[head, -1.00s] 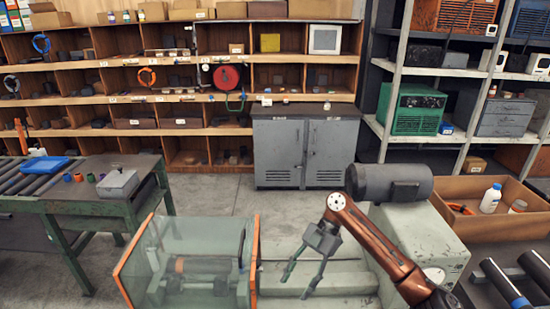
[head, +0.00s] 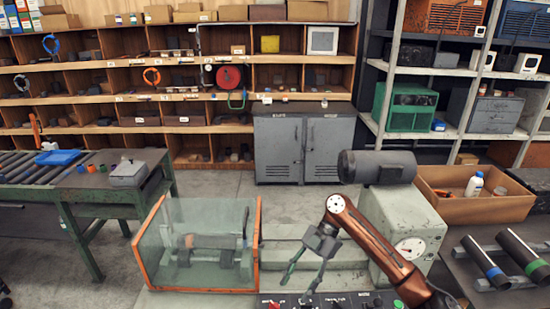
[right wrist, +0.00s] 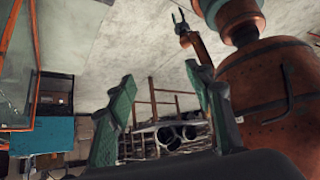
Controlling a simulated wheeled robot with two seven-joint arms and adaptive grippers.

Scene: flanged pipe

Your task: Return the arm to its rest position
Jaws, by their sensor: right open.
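My right arm, copper-orange, comes in from the lower right in the head view. Its gripper (head: 297,286) is open and empty, fingers pointing down in front of the pale machine bed. In the right wrist view its two green fingers (right wrist: 158,75) stand apart with nothing between them. The flanged pipe (head: 210,241) lies inside a clear guard box with orange edges (head: 146,240), left of the gripper and apart from it. In the right wrist view another arm with a small pronged gripper (right wrist: 180,19), apparently my left, shows far off; its jaws are too small to judge.
A grey motor (head: 377,167) sits on a pale housing with a gauge (head: 410,247), just right of the arm. A control panel (head: 335,299) lies at the bottom below the gripper. A cardboard box (head: 480,208) and dark pipes (head: 485,262) are at right. Floor behind is clear.

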